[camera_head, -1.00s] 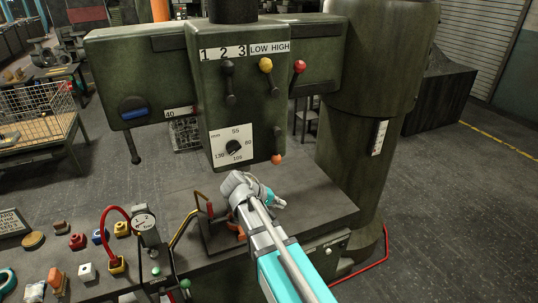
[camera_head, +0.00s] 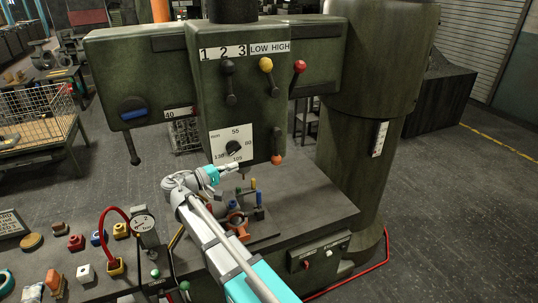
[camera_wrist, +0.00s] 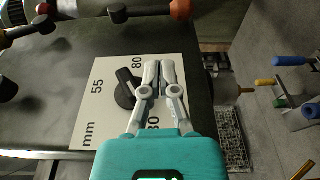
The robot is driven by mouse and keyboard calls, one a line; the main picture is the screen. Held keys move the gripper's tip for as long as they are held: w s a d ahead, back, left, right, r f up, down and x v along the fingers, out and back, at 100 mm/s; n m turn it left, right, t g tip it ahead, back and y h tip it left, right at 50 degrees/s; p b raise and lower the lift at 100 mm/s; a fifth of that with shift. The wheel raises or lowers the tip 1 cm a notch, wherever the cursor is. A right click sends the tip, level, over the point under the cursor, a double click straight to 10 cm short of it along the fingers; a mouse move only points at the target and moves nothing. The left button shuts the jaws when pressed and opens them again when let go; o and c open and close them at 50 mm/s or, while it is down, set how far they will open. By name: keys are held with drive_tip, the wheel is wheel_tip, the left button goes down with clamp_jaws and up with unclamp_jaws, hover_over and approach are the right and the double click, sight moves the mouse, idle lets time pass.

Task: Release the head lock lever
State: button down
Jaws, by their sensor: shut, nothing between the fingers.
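No lever in view is marked as the head lock. A short lever with an orange ball end (camera_head: 277,159) hangs from the head's front, right of the dial plate; it also shows at the top of the wrist view (camera_wrist: 181,9). A blue-handled lever (camera_head: 133,110) is on the head's left part. Red (camera_head: 299,66), yellow (camera_head: 265,65) and black (camera_head: 228,67) knobbed levers sit higher.
A thick green column (camera_head: 350,160) stands at the right. A bench with knobs and a gauge (camera_head: 144,224) is at the lower left.

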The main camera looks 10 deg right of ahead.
sight(276, 147)
drive_tip(key=shift+d, duration=0.15)
drive_tip(key=x, duration=1.3)
drive_tip(key=shift+w+d, duration=0.3)
drive_tip(key=shift+d, duration=0.1)
idle(0.4)
